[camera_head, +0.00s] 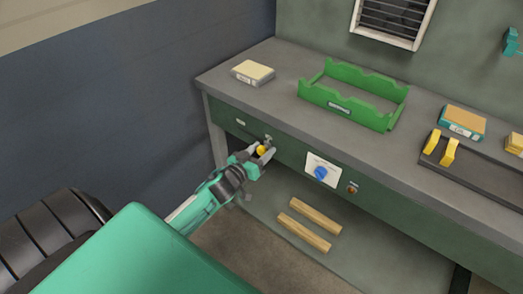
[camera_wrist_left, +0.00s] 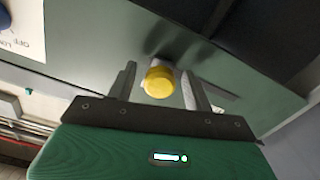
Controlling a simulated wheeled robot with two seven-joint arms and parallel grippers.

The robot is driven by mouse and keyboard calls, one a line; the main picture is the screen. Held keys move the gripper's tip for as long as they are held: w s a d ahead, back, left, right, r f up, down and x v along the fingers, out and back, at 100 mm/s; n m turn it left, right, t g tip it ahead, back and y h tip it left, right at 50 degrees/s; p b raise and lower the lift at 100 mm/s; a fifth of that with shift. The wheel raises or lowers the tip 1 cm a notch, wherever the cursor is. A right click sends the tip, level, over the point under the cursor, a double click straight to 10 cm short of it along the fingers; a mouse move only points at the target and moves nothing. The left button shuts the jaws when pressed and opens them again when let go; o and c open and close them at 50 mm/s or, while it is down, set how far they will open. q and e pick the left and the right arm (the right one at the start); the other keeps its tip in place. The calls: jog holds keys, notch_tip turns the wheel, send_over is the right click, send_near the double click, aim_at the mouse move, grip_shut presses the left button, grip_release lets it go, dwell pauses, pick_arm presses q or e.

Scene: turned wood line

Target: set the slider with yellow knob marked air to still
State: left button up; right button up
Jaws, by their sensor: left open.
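The slider's yellow knob (camera_head: 261,149) is on the green front panel of the bench, towards its left end. In the left wrist view the yellow knob (camera_wrist_left: 158,83) sits between the two fingers. My left gripper (camera_head: 264,155) is open, with one finger on each side of the knob; I cannot tell whether either finger touches it. The slider's track and its marks are mostly hidden behind the gripper. A small pale label (camera_head: 241,123) is on the panel to the left of the knob; its text is too small to read. My right gripper is not in view.
A white plate with a blue knob (camera_head: 320,173) and a small brown knob (camera_head: 352,188) are to the right on the panel. The bench top (camera_head: 265,96) holds a green rack (camera_head: 345,108), boxes and a dark tray. Two wooden bars (camera_head: 303,224) lie on the lower shelf.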

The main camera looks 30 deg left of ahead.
aim_at(240, 128)
pick_arm(q)
jog(key=shift+w, duration=0.1)
jog(key=shift+c, duration=0.4)
